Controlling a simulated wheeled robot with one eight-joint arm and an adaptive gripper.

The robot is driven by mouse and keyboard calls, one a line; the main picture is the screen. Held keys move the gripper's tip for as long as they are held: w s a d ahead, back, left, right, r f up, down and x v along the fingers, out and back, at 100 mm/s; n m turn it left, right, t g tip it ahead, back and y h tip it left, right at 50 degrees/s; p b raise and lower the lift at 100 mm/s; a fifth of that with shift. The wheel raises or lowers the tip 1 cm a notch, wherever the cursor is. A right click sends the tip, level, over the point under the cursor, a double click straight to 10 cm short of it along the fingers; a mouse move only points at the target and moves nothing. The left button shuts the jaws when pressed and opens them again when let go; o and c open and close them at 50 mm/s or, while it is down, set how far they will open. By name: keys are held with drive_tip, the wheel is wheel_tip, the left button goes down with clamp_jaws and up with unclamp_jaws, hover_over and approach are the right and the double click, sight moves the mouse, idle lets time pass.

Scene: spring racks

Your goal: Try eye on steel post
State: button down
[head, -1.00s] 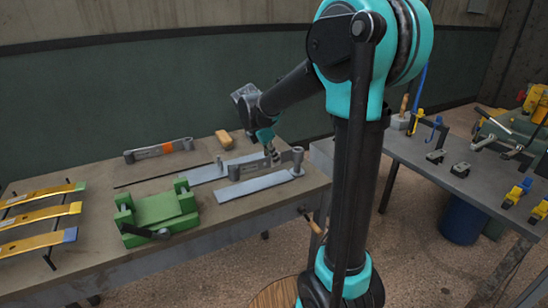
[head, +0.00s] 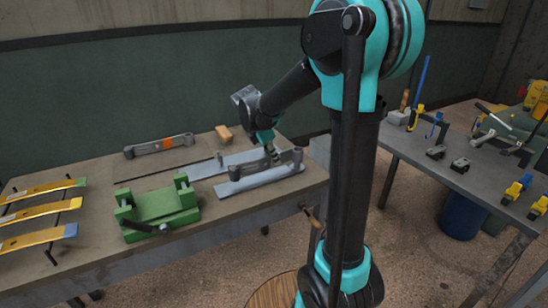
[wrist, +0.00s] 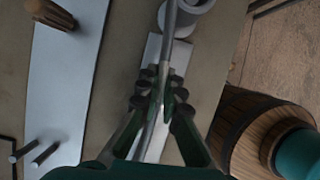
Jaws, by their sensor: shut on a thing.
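My gripper (head: 272,154) is over the bench, shut on a grey bar (head: 252,167) with a round eye at each end. The wrist view shows the jaws (wrist: 160,95) pinching the bar's thin middle, with one eye (wrist: 187,12) beyond them. The bar is above or on the front pale plate (head: 262,187); I cannot tell whether it touches. A thin grey upright post (head: 220,158) stands by the left end of the rear pale plate (head: 210,170), behind the bar's left eye. In the wrist view a wooden peg (wrist: 50,14) shows at that plate's other end.
A green vise-like fixture (head: 160,207) stands left of the plates. Another eyed bar with an orange band (head: 158,146) and a wooden block (head: 224,133) lie behind. Yellow springs (head: 40,212) lie far left. A second bench (head: 430,155) with clamps stands at right.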

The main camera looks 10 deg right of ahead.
sight(263, 159)
drive_tip(key=shift+f, duration=1.35)
drive_tip(key=c, duration=1.6)
unclamp_jaws()
drive_tip(key=v, duration=1.2)
drive_tip(key=shift+s, duration=0.15)
